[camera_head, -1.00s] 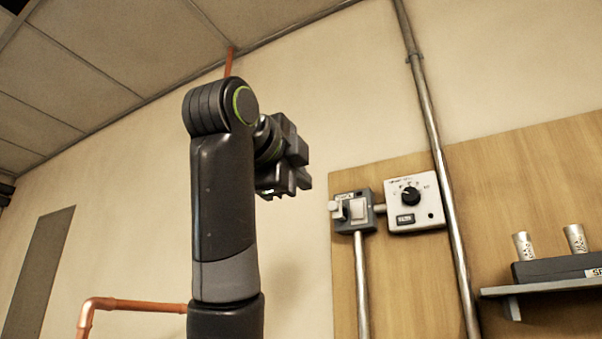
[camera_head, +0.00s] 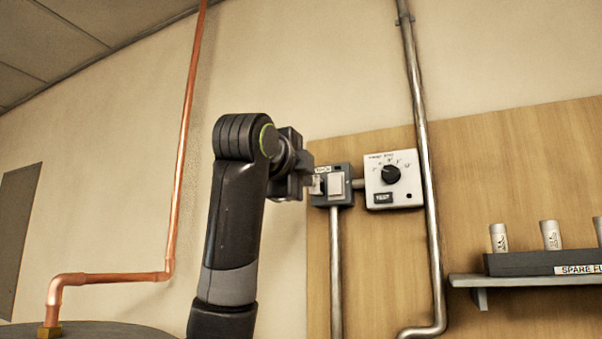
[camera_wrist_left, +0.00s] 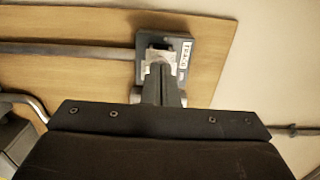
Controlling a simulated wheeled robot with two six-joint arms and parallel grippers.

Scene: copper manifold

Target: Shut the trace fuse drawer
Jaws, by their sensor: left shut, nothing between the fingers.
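The trace fuse unit is a small grey box (camera_head: 344,172) on the wooden board, with a label on its top edge. In the left wrist view the box (camera_wrist_left: 205,45) shows its label reading like TRACE. My right gripper is out of view.
A white dial box (camera_head: 394,181) with a black knob sits right of the fuse unit. A vertical conduit (camera_head: 420,130) runs beside it. A shelf (camera_head: 520,281) with spare fuses is at lower right. A copper pipe (camera_head: 183,150) stands left of my arm.

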